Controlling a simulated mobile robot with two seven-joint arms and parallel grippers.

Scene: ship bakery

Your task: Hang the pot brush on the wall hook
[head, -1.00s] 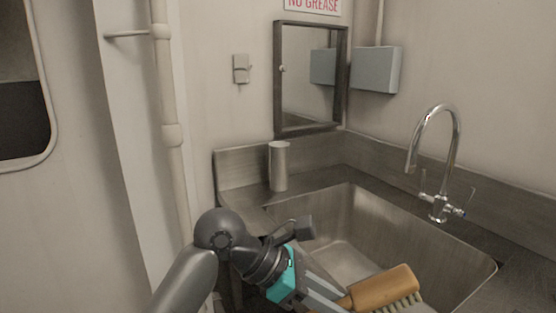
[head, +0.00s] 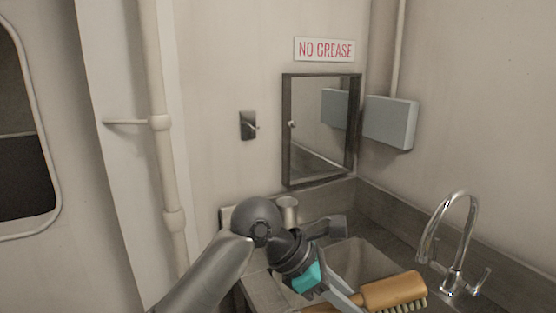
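The pot brush (head: 395,292) has a wooden block with pale bristles and shows at the bottom of the head view, in front of the sink. My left gripper (head: 350,298) is at the handle end of the brush and appears closed around it. The fingertips are partly hidden at the picture's lower edge. The wall hook (head: 248,125) is a small dark plate with a short peg on the wall, left of the mirror. The brush is well below and to the right of the hook. My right gripper is not in view.
A framed mirror (head: 318,130) and a grey wall box (head: 390,122) are right of the hook. A metal cup (head: 288,208) stands on the sink (head: 365,262) ledge behind my arm. A tall faucet (head: 457,240) rises at right. A vertical pipe (head: 160,150) runs left of the hook.

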